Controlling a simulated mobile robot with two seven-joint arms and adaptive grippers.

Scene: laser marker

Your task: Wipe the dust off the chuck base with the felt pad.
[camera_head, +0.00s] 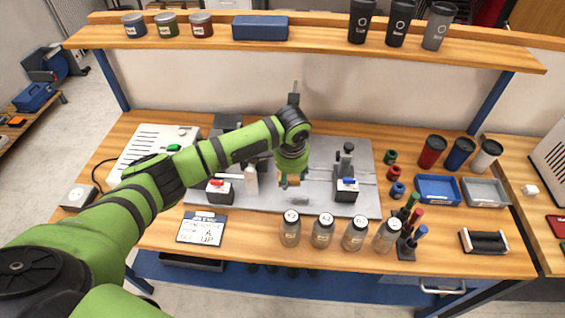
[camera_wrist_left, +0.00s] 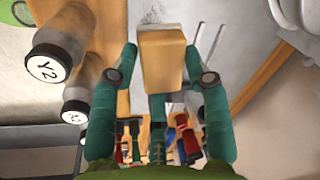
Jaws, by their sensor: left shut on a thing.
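My left gripper (camera_head: 289,181) is over the middle of the grey metal plate on the bench. In the left wrist view its two green fingers are shut on the felt pad (camera_wrist_left: 162,62), a tan block with a grey face at its far end. In the head view the gripper mostly hides the pad. A duller grey patch (camera_head: 301,201) shows on the plate just below the gripper; I cannot tell for certain whether it is the dusty chuck base. Whether the pad touches the surface is unclear. My right gripper is not in view.
The grey plate (camera_head: 358,207) carries a red-knobbed clamp (camera_head: 219,190), a blue-knobbed clamp (camera_head: 346,189) and a white bottle (camera_head: 251,180). Several jars (camera_head: 322,231) line the plate's front edge. A label card (camera_head: 201,227) lies front left. Blue and grey trays (camera_head: 438,189) stand right.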

